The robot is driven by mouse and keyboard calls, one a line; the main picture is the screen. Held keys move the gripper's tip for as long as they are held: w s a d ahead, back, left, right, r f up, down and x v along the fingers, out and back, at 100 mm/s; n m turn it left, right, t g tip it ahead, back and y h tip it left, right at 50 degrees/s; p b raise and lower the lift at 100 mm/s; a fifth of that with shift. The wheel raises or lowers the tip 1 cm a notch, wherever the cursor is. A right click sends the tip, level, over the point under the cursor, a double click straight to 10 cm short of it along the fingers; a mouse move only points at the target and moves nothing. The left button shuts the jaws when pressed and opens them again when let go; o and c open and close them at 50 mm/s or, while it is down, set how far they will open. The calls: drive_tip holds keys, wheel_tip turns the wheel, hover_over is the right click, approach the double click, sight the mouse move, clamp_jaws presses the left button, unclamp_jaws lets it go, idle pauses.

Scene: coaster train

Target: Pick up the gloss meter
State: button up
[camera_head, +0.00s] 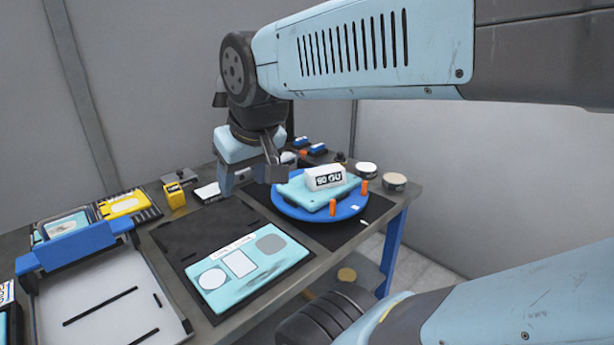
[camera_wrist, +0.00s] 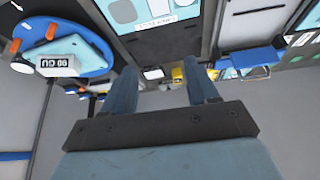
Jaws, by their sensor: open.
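A white box marked "90 GU" (camera_head: 324,178), which looks like the gloss meter, rests on a light-blue panel (camera_head: 297,193) on a round blue turntable (camera_head: 347,209). In the wrist view the box (camera_wrist: 58,69) shows upside down at the upper left, off to one side of the fingers. My gripper (camera_head: 250,182) is open and empty, in the air to the left of the turntable in the head view. In the wrist view the fingers (camera_wrist: 161,72) are spread with nothing between them.
Orange pegs (camera_head: 333,206) stand at the turntable's rim. A light-blue panel (camera_head: 235,290) with printed shapes lies on a dark mat in front. A white tray with a blue bar (camera_head: 75,247) is at the left. A yellow block (camera_head: 174,195) and round tins (camera_head: 395,181) stand on the bench.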

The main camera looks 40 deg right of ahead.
drive_tip(key=o, duration=0.4)
drive_tip(key=w+d+f+g+h, duration=0.1)
drive_tip(key=w+d+f+n+g, duration=0.1)
drive_tip(key=d+f, duration=0.1)
drive_tip(key=w+d+f+n+g+h, duration=0.1)
drive_tip(key=d+g, duration=0.1)
drive_tip(key=shift+w+d+f+h, duration=0.1)
drive_tip(key=shift+w+f+h, duration=0.1)
drive_tip(key=shift+w+h, duration=0.15)
drive_tip(key=shift+o, duration=0.2)
drive_tip(key=n+g+h, duration=0.6)
drive_tip(key=n+h, duration=0.7)
drive_tip(key=h, duration=0.2)
approach(323, 170)
drive_tip(key=x, duration=1)
drive_tip(key=shift+f, duration=0.2)
